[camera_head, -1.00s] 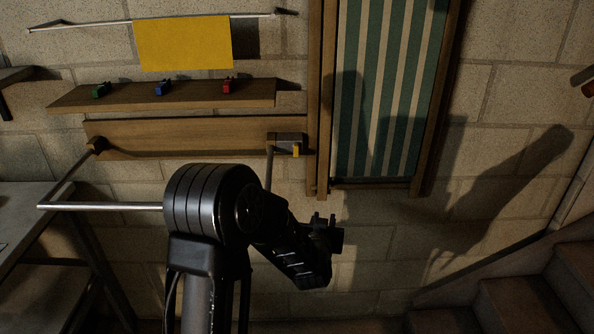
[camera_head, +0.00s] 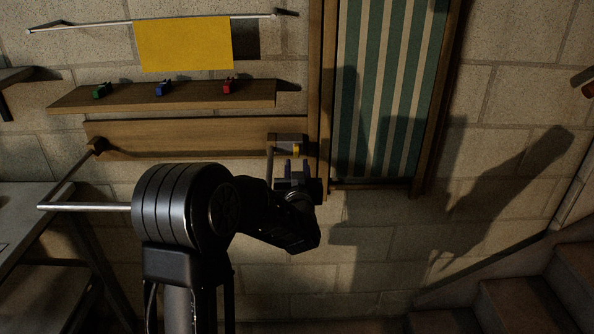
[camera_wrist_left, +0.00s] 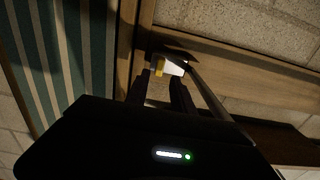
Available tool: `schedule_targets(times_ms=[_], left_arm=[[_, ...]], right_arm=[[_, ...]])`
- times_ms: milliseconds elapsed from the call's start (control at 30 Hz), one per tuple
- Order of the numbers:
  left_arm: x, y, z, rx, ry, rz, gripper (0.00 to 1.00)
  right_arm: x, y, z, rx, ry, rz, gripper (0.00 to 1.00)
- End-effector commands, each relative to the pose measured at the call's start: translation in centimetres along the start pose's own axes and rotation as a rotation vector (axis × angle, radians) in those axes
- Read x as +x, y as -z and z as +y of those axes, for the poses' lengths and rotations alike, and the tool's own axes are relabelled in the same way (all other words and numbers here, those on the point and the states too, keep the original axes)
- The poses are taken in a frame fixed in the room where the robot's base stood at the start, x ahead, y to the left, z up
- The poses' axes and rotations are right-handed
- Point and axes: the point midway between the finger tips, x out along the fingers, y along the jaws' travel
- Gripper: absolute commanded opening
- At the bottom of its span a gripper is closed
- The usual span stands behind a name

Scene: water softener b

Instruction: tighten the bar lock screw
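The bar lock screw appears as a small yellow knob (camera_head: 296,150) on the front of a grey bracket (camera_head: 286,138), at the right end of a wooden wall board. The knob also shows in the wrist view (camera_wrist_left: 160,67). A metal bar (camera_head: 85,206) juts out from the board, runs behind my left arm and comes back to the bracket. My left gripper (camera_head: 296,166) is just below the knob in the head view, with its two fingers apart. The wrist view shows the dark fingers (camera_wrist_left: 165,88) pointing at the knob; contact cannot be told. My right gripper is not in view.
A wooden shelf (camera_head: 160,97) with green, blue and red toy-like items is above the board. A yellow cloth (camera_head: 183,43) hangs from a rail. A striped deck-chair-like panel (camera_head: 385,90) stands close right of the bracket. A table is left, stairs lower right.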

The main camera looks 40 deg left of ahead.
Motion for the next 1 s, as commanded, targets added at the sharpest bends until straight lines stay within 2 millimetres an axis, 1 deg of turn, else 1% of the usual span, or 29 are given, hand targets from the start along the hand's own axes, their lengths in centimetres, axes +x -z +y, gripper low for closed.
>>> schedule_targets(times_ms=[300, 400, 500, 667, 1000], left_arm=[[3.9, 0.0, -0.1, 0.002, 0.001, 0.001, 0.29], [5.0, -0.3, 0.0, 0.001, 0.001, 0.001, 0.29], [5.9, -0.2, -0.1, 0.000, 0.001, 0.000, 0.29], [6.6, -0.1, 0.0, 0.000, 0.000, 0.000, 0.29], [6.5, 0.0, 0.0, 0.000, 0.000, -0.001, 0.02]], right_arm=[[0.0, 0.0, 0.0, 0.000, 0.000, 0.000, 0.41], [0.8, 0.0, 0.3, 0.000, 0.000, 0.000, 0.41], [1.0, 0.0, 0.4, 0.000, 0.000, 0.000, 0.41], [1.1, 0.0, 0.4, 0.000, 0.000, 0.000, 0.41], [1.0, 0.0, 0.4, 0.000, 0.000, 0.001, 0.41]])
